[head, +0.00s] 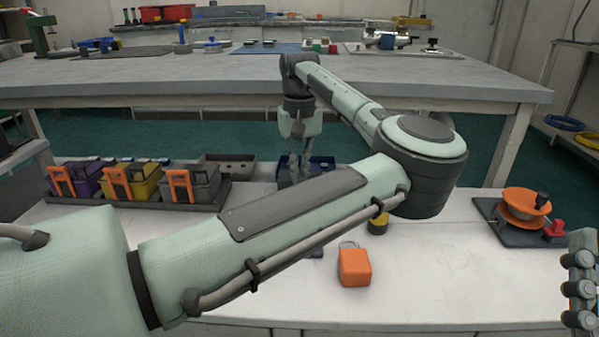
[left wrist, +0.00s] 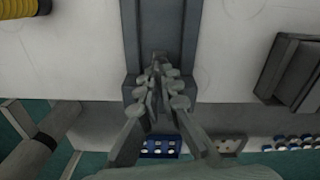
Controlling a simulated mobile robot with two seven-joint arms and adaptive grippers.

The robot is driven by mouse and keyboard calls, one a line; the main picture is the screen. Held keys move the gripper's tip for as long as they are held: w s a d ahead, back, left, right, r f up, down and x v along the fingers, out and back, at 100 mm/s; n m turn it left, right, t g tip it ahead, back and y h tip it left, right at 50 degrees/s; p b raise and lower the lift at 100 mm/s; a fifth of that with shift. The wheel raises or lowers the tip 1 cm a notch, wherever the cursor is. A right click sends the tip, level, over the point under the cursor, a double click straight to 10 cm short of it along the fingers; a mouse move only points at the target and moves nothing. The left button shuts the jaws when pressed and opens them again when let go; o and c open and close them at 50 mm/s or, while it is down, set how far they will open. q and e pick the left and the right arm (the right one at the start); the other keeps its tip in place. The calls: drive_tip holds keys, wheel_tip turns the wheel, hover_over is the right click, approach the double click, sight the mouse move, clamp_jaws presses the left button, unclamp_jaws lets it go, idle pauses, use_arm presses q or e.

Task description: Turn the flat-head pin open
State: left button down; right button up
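My left gripper (head: 294,180) points down at the far side of the white bench, in front of a blue tray. In the left wrist view its fingertips (left wrist: 156,72) are close together over a grey panel block (left wrist: 160,28). A small grey piece (left wrist: 159,56), possibly the flat-head pin, shows right at the tips. I cannot tell whether the fingers press on it. In the head view my left forearm hides most of the panel. What I take for my right gripper (head: 580,290) is cut off at the right edge; its opening is unclear.
An orange padlock-shaped block (head: 354,267) and a yellow-black cylinder (head: 377,224) stand near the forearm. Bins with orange clips (head: 185,185) are at left. An orange spool (head: 522,207) on a dark plate stands at right. The blue tray (head: 322,165) lies behind the gripper.

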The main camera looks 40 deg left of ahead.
use_arm(q)
drive_tip(key=shift+s+f, duration=0.1)
drive_tip(key=shift+f, duration=0.3)
drive_tip(key=c, duration=2)
unclamp_jaws()
wheel_tip(320, 180, up, 12)
drive_tip(key=shift+r, duration=0.2)
